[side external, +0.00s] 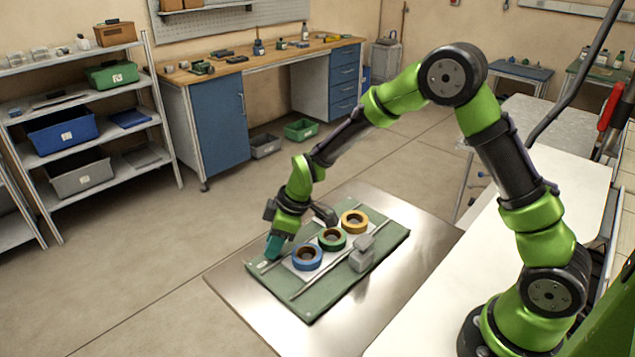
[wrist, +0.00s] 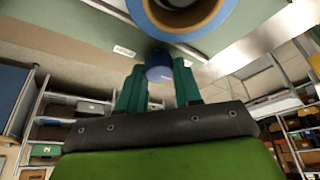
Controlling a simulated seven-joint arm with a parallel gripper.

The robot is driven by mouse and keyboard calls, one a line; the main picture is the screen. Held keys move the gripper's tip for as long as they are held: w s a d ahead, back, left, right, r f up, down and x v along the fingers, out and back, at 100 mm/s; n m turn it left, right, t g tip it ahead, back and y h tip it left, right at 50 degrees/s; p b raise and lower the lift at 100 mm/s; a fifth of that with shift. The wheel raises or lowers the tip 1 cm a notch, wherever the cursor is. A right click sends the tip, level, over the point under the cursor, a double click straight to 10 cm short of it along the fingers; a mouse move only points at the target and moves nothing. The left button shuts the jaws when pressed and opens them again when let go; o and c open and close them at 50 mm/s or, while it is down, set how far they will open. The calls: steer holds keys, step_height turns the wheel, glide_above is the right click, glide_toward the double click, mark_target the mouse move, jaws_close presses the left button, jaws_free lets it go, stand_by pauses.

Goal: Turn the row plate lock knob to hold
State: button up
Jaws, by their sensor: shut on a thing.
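A green board (side external: 383,262) lies on a metal sheet. On it is a pale row plate (side external: 290,265) with a blue tape reel (side external: 296,263), a green reel (side external: 321,245) and a yellow reel (side external: 344,228) in a row. The blue reel also shows at the top of the wrist view (wrist: 221,12). A blue knob (wrist: 158,73) sits beside it, between the teal fingers of my gripper (wrist: 158,82). My gripper is shut on this knob at the board's left end (side external: 273,246). In the side view the fingers hide the knob. Its turn angle cannot be told.
A grey block (side external: 362,256) stands on the board, right of the green reel. A thin rail (side external: 318,282) runs along the near side of the reels. A small white label (wrist: 124,51) lies near the knob. The metal sheet (side external: 236,283) is clear around the board.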

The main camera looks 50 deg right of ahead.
steer(key=m+h, duration=0.1)
steer(key=m, duration=0.3)
steer(key=shift+s+a+m+t+h, duration=0.1)
steer(key=shift+a+m+t+h, duration=0.1)
steer(key=shift+m+t+h, duration=0.2)
steer(key=m+h, duration=0.1)
steer(key=m, duration=0.2)
steer(key=shift+m, duration=0.4)
steer(key=m+h, duration=0.2)
steer(key=m, duration=0.2)
steer(key=shift+a+m, duration=0.15)
steer(key=shift+m, duration=0.15)
steer(key=m, duration=0.2)
steer(key=m+g+h, duration=0.1)
steer(key=m, duration=0.1)
steer(key=shift+f+m+h, duration=0.1)
steer(key=shift+m+h, duration=0.2)
steer(key=shift+a, duration=0.1)
steer(key=o, duration=1)
steer(key=shift+o, duration=0.2)
